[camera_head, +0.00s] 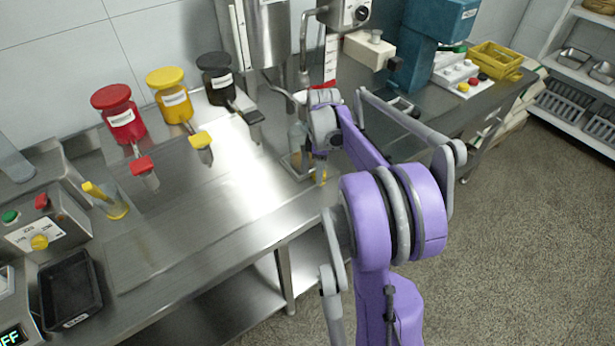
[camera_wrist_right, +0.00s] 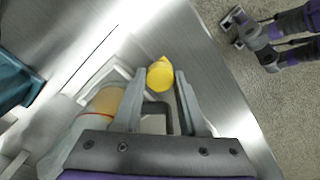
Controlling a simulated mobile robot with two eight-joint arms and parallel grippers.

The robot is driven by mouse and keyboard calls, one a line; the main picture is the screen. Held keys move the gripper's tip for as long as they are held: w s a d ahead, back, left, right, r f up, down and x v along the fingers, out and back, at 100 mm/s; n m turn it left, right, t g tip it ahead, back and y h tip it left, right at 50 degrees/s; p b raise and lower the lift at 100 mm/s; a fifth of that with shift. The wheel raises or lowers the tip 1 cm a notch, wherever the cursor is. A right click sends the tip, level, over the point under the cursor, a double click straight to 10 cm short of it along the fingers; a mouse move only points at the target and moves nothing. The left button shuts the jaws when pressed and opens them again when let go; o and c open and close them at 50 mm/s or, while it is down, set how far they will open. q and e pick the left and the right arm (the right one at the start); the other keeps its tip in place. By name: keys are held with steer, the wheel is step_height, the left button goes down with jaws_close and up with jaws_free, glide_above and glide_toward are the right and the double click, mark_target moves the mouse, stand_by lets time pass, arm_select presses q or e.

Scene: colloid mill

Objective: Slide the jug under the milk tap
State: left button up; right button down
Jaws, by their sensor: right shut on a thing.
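My right gripper (camera_wrist_right: 161,95) is low over the counter below the steel mill (camera_head: 268,35). In the right wrist view its fingers stand on either side of a dark handle (camera_wrist_right: 157,107), and it is shut on that. The handle seems to belong to the jug (camera_wrist_right: 104,101), a greyish vessel with an orange band, partly hidden by the left finger. In the head view the arm hides most of the jug. A bent steel pipe (camera_head: 304,45) comes down above this spot; I cannot tell whether it is the milk tap. My left gripper (camera_wrist_right: 237,25) shows small over the floor.
A yellow round thing (camera_wrist_right: 160,74) lies just past my right fingertips. Red (camera_head: 119,112), yellow (camera_head: 171,92) and black (camera_head: 217,76) topped dispensers stand along the wall. A glass with a yellow stick (camera_head: 111,206) stands at left. The counter's front middle is clear.

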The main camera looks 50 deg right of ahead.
steer(key=shift+d, duration=0.35)
steer(key=shift+s, duration=0.1)
steer(key=c, duration=0.8)
jaws_free()
steer(key=shift+d+r, duration=0.1)
steer(key=o, duration=0.4)
steer(key=shift+c, duration=0.2)
steer(key=shift+r, duration=0.2)
step_height(320, 180, up, 10)
steer(key=shift+r+p, duration=0.15)
steer(key=shift+p, duration=0.2)
steer(key=shift+s, duration=0.1)
